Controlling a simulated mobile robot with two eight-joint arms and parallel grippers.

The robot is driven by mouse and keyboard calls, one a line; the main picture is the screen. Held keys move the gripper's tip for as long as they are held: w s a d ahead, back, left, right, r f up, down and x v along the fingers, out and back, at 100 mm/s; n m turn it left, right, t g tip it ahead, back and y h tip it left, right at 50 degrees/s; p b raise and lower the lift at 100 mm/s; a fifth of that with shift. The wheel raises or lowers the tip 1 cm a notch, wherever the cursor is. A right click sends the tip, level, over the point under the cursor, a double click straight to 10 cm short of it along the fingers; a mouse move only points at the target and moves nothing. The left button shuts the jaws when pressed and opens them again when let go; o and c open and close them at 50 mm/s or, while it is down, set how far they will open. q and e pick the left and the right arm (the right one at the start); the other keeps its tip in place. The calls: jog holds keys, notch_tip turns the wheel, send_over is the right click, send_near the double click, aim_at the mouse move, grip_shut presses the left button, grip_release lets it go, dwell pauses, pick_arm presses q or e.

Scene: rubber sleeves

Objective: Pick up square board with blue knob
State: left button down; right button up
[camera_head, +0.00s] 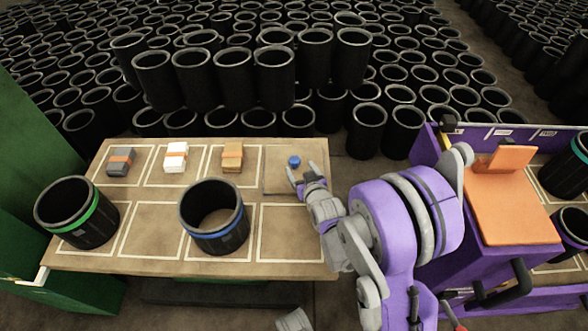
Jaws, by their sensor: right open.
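The square board (277,180) is tan and lies flat in the far right marked space of the table. Its blue knob (294,161) stands up near the board's far side. My right gripper (301,174) is open and reaches in from the right over the board, with its fingers close to the knob. The knob does not look held. The gripper and wrist hide part of the board.
The wooden table (150,263) holds a black sleeve with a green band (75,222), one with a blue band (214,228), and grey (120,165), white (175,158) and tan-orange (232,157) blocks. Black sleeves crowd behind. A purple machine with an orange board (510,215) stands right.

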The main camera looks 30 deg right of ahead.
aim_at(296, 164)
jog(key=b+x, duration=0.1)
jog(key=x, duration=0.4)
jog(key=shift+a+f, duration=0.15)
jog(key=shift+f, duration=0.05)
grip_shut()
